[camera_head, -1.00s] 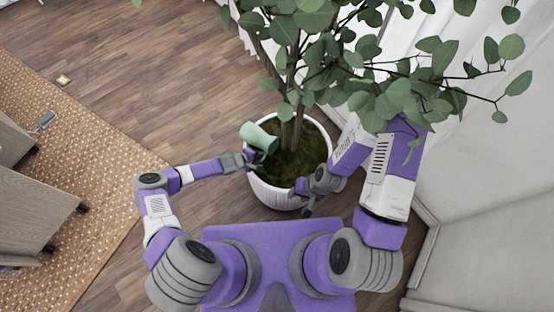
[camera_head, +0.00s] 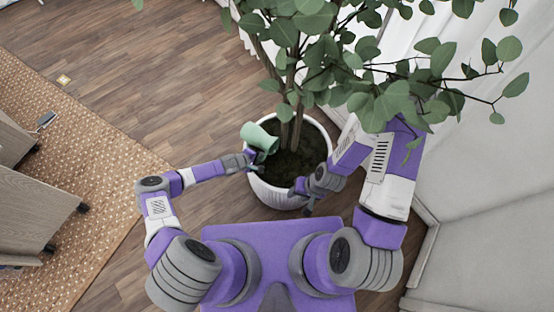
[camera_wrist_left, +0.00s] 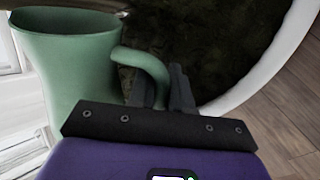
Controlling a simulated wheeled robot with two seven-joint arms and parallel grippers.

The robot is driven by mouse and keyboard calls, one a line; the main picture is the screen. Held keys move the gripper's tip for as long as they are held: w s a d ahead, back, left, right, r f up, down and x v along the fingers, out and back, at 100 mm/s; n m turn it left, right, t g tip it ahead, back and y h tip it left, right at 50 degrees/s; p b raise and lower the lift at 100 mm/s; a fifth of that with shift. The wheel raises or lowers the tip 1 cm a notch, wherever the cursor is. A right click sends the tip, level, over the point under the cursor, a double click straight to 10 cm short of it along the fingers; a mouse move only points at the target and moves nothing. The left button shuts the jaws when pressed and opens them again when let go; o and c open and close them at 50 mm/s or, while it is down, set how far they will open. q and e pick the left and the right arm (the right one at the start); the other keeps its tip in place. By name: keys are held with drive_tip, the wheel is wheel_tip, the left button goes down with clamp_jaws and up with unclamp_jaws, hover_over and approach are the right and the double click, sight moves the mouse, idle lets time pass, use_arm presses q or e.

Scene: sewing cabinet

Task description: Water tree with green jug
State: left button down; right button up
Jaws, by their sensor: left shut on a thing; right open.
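The green jug (camera_head: 259,138) is tilted over the left rim of the white pot, with its mouth toward the soil. It also shows large in the left wrist view (camera_wrist_left: 68,66). My left gripper (camera_head: 254,158) is shut on the jug's handle, seen between the fingers in the wrist view (camera_wrist_left: 165,88). The tree (camera_head: 291,85) stands in the white ribbed pot (camera_head: 275,195), with dark brown soil (camera_head: 295,162) around its trunks. My right gripper (camera_head: 306,206) is open and empty at the pot's front right side. I cannot tell whether it touches the pot.
The tree's leafy branches (camera_head: 390,95) spread over the pot and my right arm. A pale wall and curtain (camera_head: 480,150) stand at the right. A wooden cabinet (camera_head: 30,180) on casters stands on the woven rug (camera_head: 105,220) at the left.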

use_arm(q)
drive_tip(key=b, duration=0.2)
drive_tip(key=g+h+b, duration=0.1)
drive_tip(key=b, duration=0.1)
drive_tip(key=shift+w+a+r+n+b, duration=0.1)
drive_tip(key=shift+w+r+n+b, duration=0.05)
drive_tip(key=shift+w+n+b, duration=0.2)
drive_tip(key=shift+s+r+h+b, duration=0.1)
drive_tip(key=shift+r+h+b, duration=0.1)
drive_tip(key=shift+h+b, duration=0.15)
drive_tip(key=shift+s+r, duration=0.1)
drive_tip(key=shift+r, duration=0.2)
drive_tip(key=shift+s+h+b, duration=0.1)
drive_tip(key=shift+h+b, duration=0.15)
drive_tip(key=shift+b, duration=0.5)
drive_tip(key=shift+s+d+r+n+g+b, duration=0.1)
drive_tip(key=shift+d+r+n+g+b, duration=0.2)
drive_tip(key=shift+g+b, duration=0.2)
drive_tip(key=shift+s+r+h, duration=0.1)
drive_tip(key=shift+r+h, duration=0.1)
drive_tip(key=shift+h, duration=0.1)
drive_tip(key=shift+r+n, duration=0.1)
drive_tip(key=shift+n, duration=0.15)
